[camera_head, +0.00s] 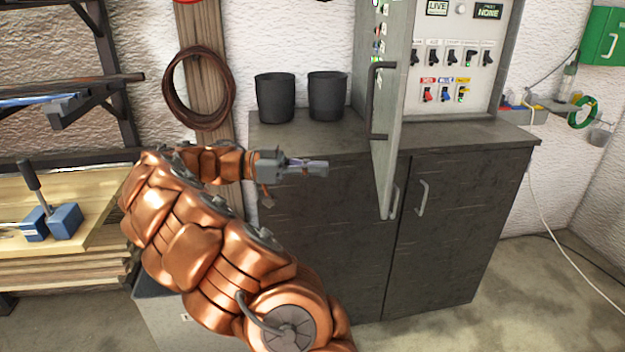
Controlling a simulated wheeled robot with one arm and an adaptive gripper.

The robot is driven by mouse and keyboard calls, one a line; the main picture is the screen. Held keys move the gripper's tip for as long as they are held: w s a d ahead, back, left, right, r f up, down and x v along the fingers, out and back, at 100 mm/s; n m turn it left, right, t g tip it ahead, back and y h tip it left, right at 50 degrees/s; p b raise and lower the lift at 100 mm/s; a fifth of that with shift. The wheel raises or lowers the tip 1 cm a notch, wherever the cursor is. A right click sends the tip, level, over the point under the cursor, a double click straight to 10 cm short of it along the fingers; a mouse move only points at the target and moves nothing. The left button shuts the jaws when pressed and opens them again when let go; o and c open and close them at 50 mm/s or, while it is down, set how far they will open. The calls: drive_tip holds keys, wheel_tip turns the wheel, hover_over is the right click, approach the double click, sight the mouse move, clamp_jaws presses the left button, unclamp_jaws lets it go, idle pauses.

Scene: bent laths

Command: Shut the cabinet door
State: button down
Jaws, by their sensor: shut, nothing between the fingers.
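The cabinet door (397,105) is a tall grey panel with a dark bar handle (373,100) on its left-facing side. It stands open, swung out toward me from the control cabinet (455,65), whose switches and labels show to the right of the door. The door's lower edge hangs out in front of the counter. My gripper (322,167) is shut and empty, pointing right. In the picture it is left of the door and its handle, with a gap between. It appears in front of the dark base cupboard.
Two dark pots (302,97) stand on the counter (280,135) left of the door. The base cupboard (450,220) below has light handles. A wooden bench (90,215) with blue blocks is at left. A coiled cable (198,88) hangs on the post. Floor at right is mostly clear.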

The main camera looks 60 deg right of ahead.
sight(384, 172)
drive_tip(key=p+x, duration=0.1)
drive_tip(key=x, duration=0.9)
drive_tip(key=shift+s+a+r, duration=0.1)
drive_tip(key=shift+s+r, duration=0.05)
drive_tip(key=shift+s+d, duration=0.3)
drive_tip(key=shift+s, duration=0.15)
